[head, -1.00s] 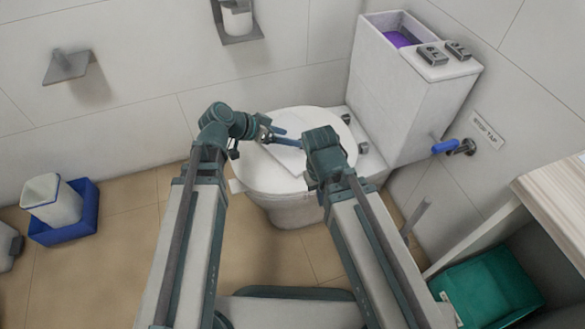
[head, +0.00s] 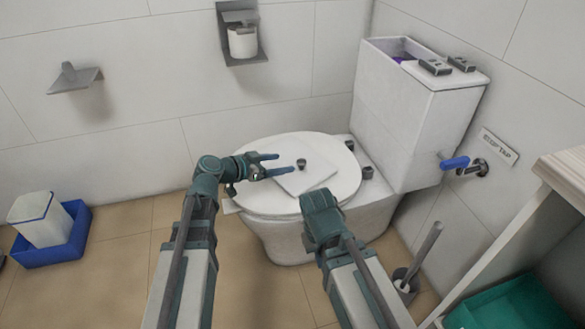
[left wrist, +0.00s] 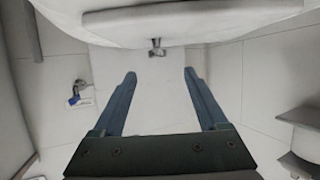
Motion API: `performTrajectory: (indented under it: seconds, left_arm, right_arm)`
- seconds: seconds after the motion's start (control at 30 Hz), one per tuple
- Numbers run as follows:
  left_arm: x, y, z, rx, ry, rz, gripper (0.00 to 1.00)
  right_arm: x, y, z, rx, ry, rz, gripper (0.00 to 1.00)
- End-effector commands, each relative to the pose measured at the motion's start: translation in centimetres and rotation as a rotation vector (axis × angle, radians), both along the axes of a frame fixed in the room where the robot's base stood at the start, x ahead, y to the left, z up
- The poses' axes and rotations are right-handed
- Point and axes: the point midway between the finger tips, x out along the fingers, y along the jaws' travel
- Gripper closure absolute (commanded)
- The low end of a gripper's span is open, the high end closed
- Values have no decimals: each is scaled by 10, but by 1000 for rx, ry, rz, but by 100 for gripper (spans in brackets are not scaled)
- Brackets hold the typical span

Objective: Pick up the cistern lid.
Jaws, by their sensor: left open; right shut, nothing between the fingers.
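The cistern lid (head: 304,184) is a thin white square plate with a small dark knob (head: 301,163), lying flat on the closed toilet seat cover. My left gripper (head: 279,163) is open and empty just left of the knob, its fingers pointing at it above the plate. In the left wrist view the two fingers (left wrist: 158,76) are wide apart, with a small metal knob (left wrist: 157,47) ahead between them, near the top. My right arm's dark wrist link shows in front of the toilet bowl; its gripper fingers are hidden behind it.
The white cistern (head: 405,125) stands behind the toilet, its top partly open with something purple inside. A blue-handled stop tap (head: 455,163) juts from the right wall. A toilet brush (head: 425,250), a shelf unit (head: 565,165) and a blue tray (head: 75,248) flank the toilet.

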Motion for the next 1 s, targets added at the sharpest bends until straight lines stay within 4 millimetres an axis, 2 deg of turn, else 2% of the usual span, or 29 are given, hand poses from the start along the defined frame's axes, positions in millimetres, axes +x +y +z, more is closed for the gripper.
performTrajectory:
  seconds: [0.03, 0.2, 0.57, 1.0]
  left_arm:
    - [8, -8, -8, 0, 0, -4, 24]
    - [21, -24, -15, -1, 1, -3, 24]
    - [25, -31, -17, 0, 0, 0, 24]
    - [53, -67, -38, 0, 0, -1, 24]
  right_arm:
    - [0, 0, -8, 0, 0, 0, 100]
    - [0, 0, -15, 0, -1, 0, 100]
    - [0, 0, -17, 0, -1, 0, 100]
    - [1, 0, -38, 1, -3, 0, 100]
